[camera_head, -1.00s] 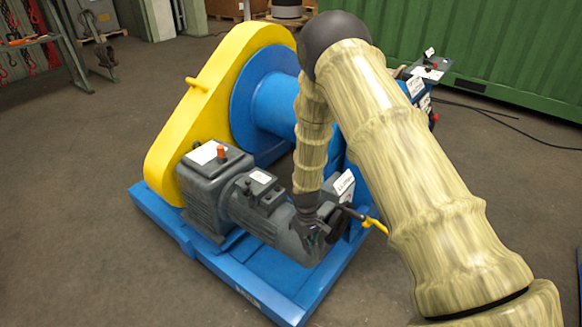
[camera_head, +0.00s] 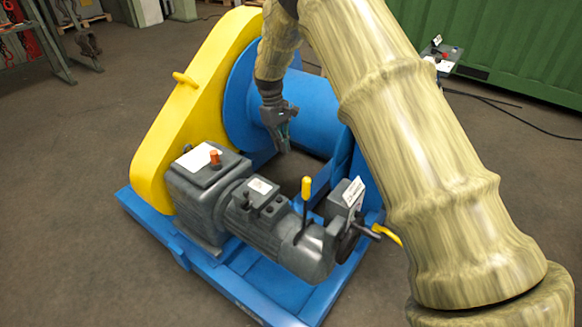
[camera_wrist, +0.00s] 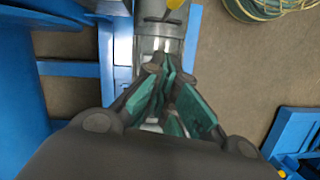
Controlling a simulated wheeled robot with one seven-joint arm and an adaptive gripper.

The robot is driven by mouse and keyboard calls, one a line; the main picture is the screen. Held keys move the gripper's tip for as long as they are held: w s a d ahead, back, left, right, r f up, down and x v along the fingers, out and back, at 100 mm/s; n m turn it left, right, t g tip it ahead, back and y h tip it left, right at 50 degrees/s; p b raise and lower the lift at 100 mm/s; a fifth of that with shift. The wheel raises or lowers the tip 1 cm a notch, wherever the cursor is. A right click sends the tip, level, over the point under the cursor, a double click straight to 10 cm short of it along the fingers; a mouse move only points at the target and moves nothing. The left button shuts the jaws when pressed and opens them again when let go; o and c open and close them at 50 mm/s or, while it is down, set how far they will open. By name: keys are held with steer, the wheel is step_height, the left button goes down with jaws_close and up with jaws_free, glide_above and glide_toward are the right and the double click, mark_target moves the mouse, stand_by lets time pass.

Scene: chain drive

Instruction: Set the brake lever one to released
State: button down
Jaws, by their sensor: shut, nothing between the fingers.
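A lever with a yellow grip (camera_head: 306,188) stands nearly upright on the grey motor (camera_head: 285,235). A second lever with a yellow end (camera_head: 387,235) sticks out sideways to the right, by the black wheel beside the motor. I cannot read which one is brake lever one. My gripper (camera_head: 285,148) is shut and empty, apart from both levers, in front of the blue drum in the head view. In the wrist view my gripper (camera_wrist: 168,72) shows its closed fingers over the grey motor body, with a yellow grip (camera_wrist: 174,4) at the top edge.
The yellow chain guard (camera_head: 175,130) and blue drum (camera_head: 315,115) stand behind the motor on the blue base frame (camera_head: 265,295). A labelled grey box (camera_head: 347,195) sits between the levers.

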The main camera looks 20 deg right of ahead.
steer(key=s+d+f+p, duration=0.2)
steer(key=s+f, duration=0.4)
steer(key=f, duration=0.3)
steer(key=shift+s+d, duration=0.25)
steer(key=shift+d, duration=0.25)
stand_by(0.5)
